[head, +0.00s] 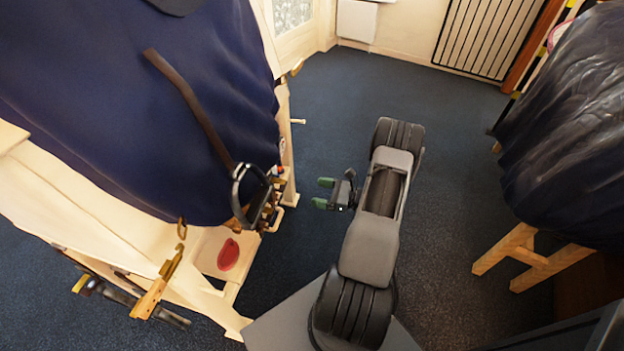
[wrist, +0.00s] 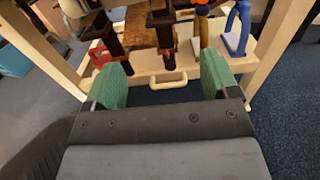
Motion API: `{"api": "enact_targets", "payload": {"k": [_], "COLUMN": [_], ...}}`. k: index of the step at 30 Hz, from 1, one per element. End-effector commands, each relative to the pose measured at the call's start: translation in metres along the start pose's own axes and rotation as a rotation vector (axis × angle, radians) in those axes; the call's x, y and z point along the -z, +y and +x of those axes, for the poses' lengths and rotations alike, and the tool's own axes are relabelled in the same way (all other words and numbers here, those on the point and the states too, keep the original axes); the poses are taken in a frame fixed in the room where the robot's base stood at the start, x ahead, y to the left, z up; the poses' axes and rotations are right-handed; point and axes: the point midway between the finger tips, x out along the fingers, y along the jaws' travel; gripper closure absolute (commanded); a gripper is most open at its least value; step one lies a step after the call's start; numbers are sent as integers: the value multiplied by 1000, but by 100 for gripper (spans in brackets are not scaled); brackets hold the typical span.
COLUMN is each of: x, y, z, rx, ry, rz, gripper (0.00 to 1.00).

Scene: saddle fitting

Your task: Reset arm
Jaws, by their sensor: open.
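My gripper (head: 323,194) is open, with two green fingertips apart and nothing between them. In the head view it hangs over the dark floor, right of the wooden stand and left of my folded arm. In the wrist view my gripper (wrist: 172,80) points at the stand's tool shelf (wrist: 135,80), and the fingers appear clear of it. A pale handle (wrist: 168,78) on the shelf's front shows between the fingertips.
A wooden stand (head: 90,210) with a dark blue draped form (head: 130,100) fills the left. A black stirrup (head: 262,195) hangs from a brown strap (head: 190,105). A dark covered form (head: 570,130) on wooden legs (head: 525,255) stands right. Blue floor (head: 340,90) is open behind.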

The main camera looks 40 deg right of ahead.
Motion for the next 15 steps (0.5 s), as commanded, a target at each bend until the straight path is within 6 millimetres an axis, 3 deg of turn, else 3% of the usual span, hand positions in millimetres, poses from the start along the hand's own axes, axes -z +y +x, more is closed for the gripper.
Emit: {"api": "enact_targets", "payload": {"k": [8, 11, 15], "x": [-6, -33, -106], "y": [1, 8, 37], "z": [2, 14, 45], "rx": [-15, -88, -316], "ry": [6, 38, 139], "rz": [-9, -51, -194], "gripper": [19, 19, 19]}}
